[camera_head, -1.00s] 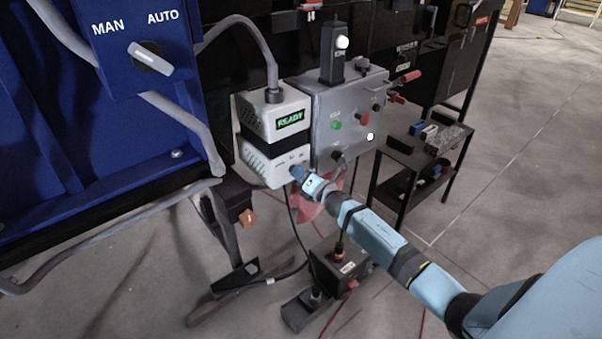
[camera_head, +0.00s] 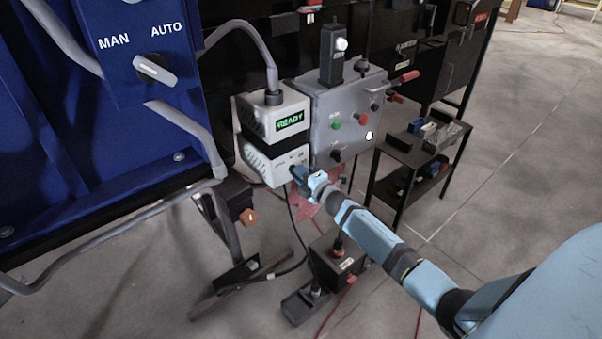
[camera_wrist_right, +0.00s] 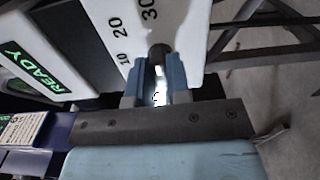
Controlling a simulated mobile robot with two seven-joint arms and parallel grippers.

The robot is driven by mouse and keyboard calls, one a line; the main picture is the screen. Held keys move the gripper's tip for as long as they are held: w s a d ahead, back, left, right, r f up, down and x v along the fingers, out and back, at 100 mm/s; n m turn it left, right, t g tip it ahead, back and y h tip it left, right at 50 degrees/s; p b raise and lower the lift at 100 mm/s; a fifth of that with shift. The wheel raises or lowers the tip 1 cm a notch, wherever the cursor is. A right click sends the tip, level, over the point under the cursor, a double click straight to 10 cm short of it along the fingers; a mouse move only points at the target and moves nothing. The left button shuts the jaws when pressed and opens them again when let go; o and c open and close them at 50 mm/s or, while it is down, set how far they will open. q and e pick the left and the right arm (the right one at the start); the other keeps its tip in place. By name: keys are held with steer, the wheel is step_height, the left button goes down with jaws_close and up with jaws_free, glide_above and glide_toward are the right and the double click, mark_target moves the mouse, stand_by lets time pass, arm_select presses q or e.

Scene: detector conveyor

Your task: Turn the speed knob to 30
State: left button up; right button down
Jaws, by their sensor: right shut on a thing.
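The white detector unit (camera_head: 262,164), with a black band and a green READY display (camera_head: 290,121), stands left of centre in the head view. In the wrist view its white panel (camera_wrist_right: 180,20) carries the marks 10, 20 and 30, with 30 partly cut off at the top edge. The dark speed knob (camera_wrist_right: 158,51) sits beside these marks. My right gripper (camera_wrist_right: 157,70) is shut on the knob; it also shows in the head view (camera_head: 298,173) at the unit's lower front. The fingers cover much of the knob, and I cannot read its setting. My left gripper is out of view.
A grey control box (camera_head: 322,108) with buttons stands right of the unit. A blue MAN/AUTO panel (camera_head: 125,75) is at the upper left. A black shelf (camera_head: 405,150) with small items stands further right. A pedal box (camera_head: 338,264) and cables lie on the floor below.

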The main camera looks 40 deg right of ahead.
stand_by(0.5)
steer(key=c, duration=1.1)
jaws_free()
steer(key=shift+s, duration=0.1)
steer(key=s, duration=0.9)
steer(key=s+d+p, duration=0.1)
steer(key=s, duration=0.3)
steer(key=shift+s, duration=0.3)
